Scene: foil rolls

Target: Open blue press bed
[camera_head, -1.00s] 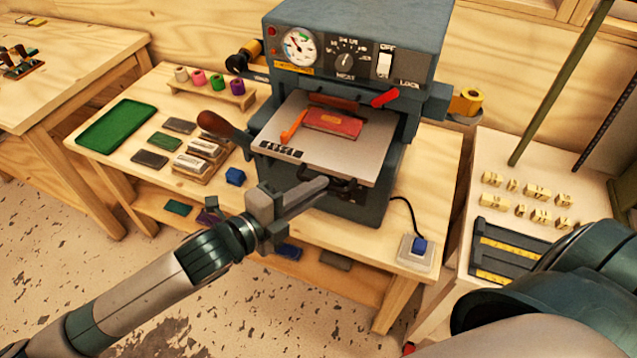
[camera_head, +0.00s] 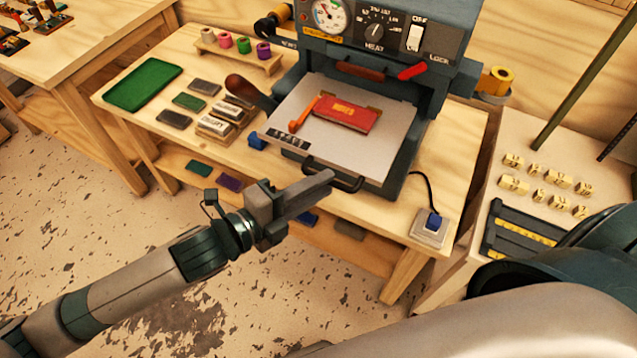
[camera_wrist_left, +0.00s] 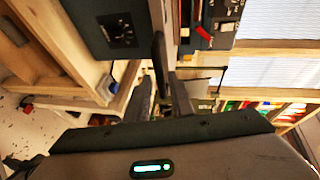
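The blue-grey press (camera_head: 375,45) stands on the wooden table. Its pale bed (camera_head: 290,115) sticks out at the front, below the upper body. A red block (camera_head: 345,112) and a small orange piece (camera_head: 304,113) lie on the bed. My left gripper (camera_head: 328,178) is at the black bar handle (camera_head: 348,183) on the bed's front. In the left wrist view the dark handle (camera_wrist_left: 160,58) lies between the two fingertips, which look closed around it. The gripper hides part of the handle. My right gripper is out of view; only its arm shows at the lower right.
A wooden-handled lever (camera_head: 245,88) stands left of the bed. Left on the table are a green tray (camera_head: 143,87), small plates and blocks, and a spool rack (camera_head: 236,50). A corded box with a blue button (camera_head: 430,225) sits at the right front. The floor in front is clear.

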